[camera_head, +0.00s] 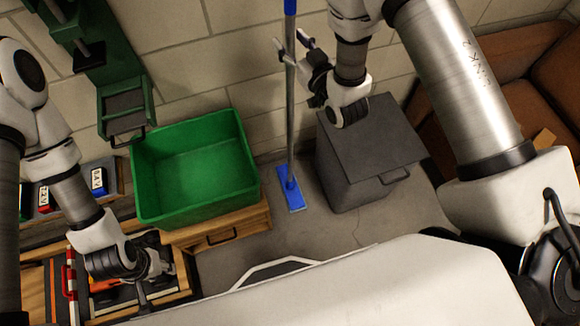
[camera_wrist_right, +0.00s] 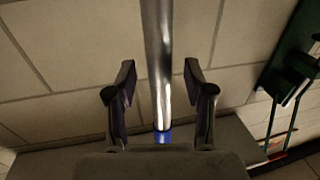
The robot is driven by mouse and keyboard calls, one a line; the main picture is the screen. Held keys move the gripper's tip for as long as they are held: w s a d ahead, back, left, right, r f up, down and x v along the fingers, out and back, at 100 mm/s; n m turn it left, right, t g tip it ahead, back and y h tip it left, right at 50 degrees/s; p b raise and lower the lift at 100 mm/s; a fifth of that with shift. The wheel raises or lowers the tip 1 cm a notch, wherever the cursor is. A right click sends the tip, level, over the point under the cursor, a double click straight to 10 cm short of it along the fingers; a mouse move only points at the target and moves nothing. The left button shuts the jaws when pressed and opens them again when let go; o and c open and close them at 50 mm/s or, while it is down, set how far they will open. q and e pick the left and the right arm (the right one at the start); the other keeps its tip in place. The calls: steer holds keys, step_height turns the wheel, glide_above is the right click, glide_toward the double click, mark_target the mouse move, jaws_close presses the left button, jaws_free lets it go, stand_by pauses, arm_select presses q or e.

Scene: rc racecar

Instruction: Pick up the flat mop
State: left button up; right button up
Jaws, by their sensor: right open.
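The flat mop (camera_head: 291,110) stands upright near the wall, with a grey metal pole, a blue grip at the top and a flat blue head on the floor. My right gripper (camera_head: 292,50) is open at the upper part of the pole. In the right wrist view the pole (camera_wrist_right: 157,60) runs between the two open fingers (camera_wrist_right: 159,85), with a gap on each side. My left gripper (camera_head: 150,285) hangs low at the left, over the open drawer area; its fingers are too small and dark to read.
A grey lidded bin (camera_head: 370,150) stands just right of the mop. A green tub (camera_head: 195,170) sits on a wooden drawer unit (camera_head: 225,232) to the left. A brown sofa (camera_head: 520,75) is at the right. The tiled wall (camera_head: 250,60) is close behind the pole.

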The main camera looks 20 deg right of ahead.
steer(key=shift+w+a, duration=0.1)
steer(key=shift+w, duration=0.2)
jaws_close()
steer(key=shift+r, duration=0.1)
